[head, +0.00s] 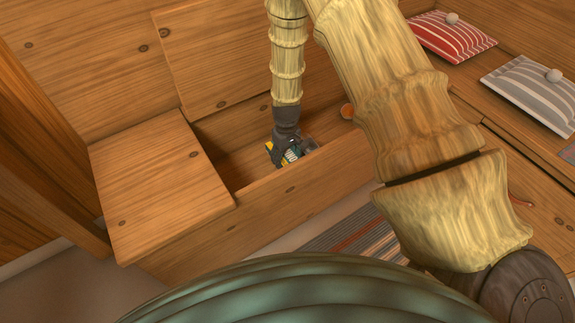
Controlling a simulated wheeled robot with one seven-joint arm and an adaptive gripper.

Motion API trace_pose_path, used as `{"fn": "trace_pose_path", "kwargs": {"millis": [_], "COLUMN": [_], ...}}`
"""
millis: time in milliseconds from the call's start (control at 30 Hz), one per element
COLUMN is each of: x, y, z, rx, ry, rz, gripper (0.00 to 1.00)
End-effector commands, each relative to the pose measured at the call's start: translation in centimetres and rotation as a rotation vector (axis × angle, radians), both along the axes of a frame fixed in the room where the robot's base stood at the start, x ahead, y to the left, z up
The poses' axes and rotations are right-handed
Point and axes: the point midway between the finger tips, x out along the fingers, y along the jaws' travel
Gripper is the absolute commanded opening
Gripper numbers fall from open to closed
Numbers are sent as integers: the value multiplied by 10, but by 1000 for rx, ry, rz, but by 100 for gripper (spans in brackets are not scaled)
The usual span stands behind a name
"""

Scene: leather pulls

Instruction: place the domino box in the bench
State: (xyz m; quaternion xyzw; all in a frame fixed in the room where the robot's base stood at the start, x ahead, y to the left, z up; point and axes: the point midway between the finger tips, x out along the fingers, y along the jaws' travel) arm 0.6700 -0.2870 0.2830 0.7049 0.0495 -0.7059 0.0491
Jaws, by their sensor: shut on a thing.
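The wooden bench (262,200) has an open compartment in its seat, with a lid panel (205,60) raised against the back wall. My gripper (285,150) reaches down into this opening from above. It is shut on a small box with yellow, green and white parts, the domino box (290,156). The gripper fingers cover much of the box. The box is at the compartment, close to the front wall; whether it touches the floor inside I cannot tell.
A closed seat section (155,185) lies left of the opening. A red striped cushion (450,36) and a grey striped cushion (530,90) rest at the right. A striped rug (345,240) lies on the floor.

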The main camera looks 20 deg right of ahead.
Motion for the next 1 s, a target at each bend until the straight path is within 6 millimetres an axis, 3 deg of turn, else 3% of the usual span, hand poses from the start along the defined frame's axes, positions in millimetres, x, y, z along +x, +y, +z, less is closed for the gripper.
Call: {"fn": "trace_pose_path", "kwargs": {"millis": [400, 800, 833, 933, 1000], "x": [0, 0, 0, 0, 0], "y": [0, 0, 0, 0, 0], "z": [-41, -44, -45, -44, -44], "rx": [0, 0, 0, 0, 0], "ry": [0, 0, 0, 0, 0], "rz": [0, 0, 0, 0, 0], "gripper": [32, 32, 66, 84, 86]}}
